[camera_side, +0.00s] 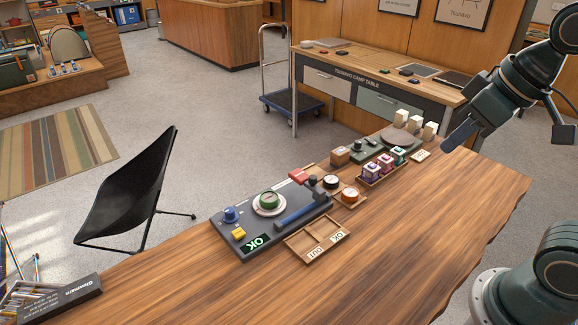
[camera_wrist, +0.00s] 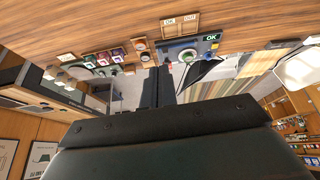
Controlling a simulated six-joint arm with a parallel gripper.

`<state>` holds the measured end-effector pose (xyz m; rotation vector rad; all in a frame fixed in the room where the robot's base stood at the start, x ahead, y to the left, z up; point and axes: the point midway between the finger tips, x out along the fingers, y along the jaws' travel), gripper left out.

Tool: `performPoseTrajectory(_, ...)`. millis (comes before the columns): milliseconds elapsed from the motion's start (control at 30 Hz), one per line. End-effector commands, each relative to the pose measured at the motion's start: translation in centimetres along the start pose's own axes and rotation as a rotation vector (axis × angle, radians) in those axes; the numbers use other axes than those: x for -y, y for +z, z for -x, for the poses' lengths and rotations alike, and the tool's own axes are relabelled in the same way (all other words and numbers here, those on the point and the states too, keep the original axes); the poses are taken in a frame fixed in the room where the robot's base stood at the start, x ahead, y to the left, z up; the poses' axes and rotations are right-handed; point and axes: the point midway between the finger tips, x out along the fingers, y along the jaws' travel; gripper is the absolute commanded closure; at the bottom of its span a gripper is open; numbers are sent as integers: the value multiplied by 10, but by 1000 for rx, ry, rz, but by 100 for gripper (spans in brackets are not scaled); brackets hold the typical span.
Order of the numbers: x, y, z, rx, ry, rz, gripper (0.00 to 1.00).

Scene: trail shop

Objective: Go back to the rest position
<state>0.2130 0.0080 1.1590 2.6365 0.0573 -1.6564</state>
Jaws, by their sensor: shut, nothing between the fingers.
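My gripper (camera_side: 460,132) is raised in the air above the far right end of the wooden table (camera_side: 400,245), clear of everything on it. Its fingers are together with nothing between them. In the wrist view the dark fingers (camera_wrist: 158,88) point out over the room, and the table shows along the top of the picture. My arm comes in from the right edge of the side view, and my base stands at the lower right.
A grey device (camera_side: 270,219) with knobs, a lever and an OK display stands mid-table. In front is a two-part wooden tray (camera_side: 303,251). A crate of small boxes (camera_side: 378,180) and a round grey disc (camera_side: 397,139) lie farther back. The near right tabletop is clear.

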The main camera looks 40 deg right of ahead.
Motion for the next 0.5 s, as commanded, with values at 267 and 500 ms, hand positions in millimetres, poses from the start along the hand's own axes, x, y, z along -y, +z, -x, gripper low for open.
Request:
performPoseTrajectory(267, -6, 34, 2, -40, 16, -39, 100)
performPoseTrajectory(500, -7, 38, 1, -43, 18, -44, 100)
